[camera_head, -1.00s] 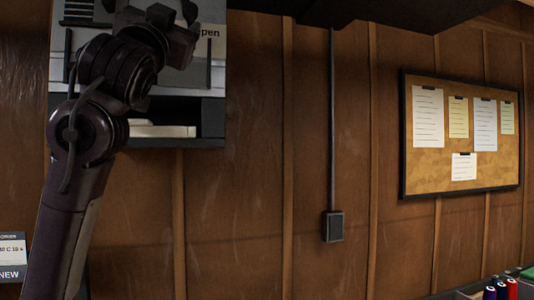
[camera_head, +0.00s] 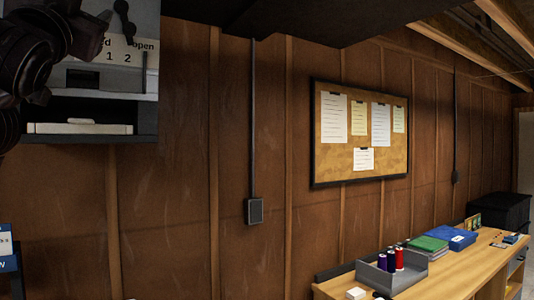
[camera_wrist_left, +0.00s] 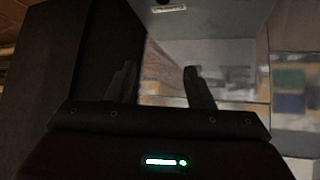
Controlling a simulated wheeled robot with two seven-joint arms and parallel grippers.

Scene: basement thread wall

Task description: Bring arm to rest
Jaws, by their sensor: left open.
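My left arm comes in at the left edge of the head view, dark and cut off by the frame; its fingers cannot be made out there. In the left wrist view my left gripper (camera_wrist_left: 160,88) shows two dark fingers standing apart with nothing between them. Beyond the fingers is a pale grey surface with a blurred, shiny panel. My right gripper is in neither view.
A wall-mounted grey unit (camera_head: 135,85) with "open", "1" and "2" lettering hangs at upper left, beside my arm. A corkboard (camera_head: 330,155) hangs on the wood wall. A bench (camera_head: 468,270) at lower right holds a grey tray (camera_head: 405,280) with thread spools, and a blue box (camera_head: 452,239).

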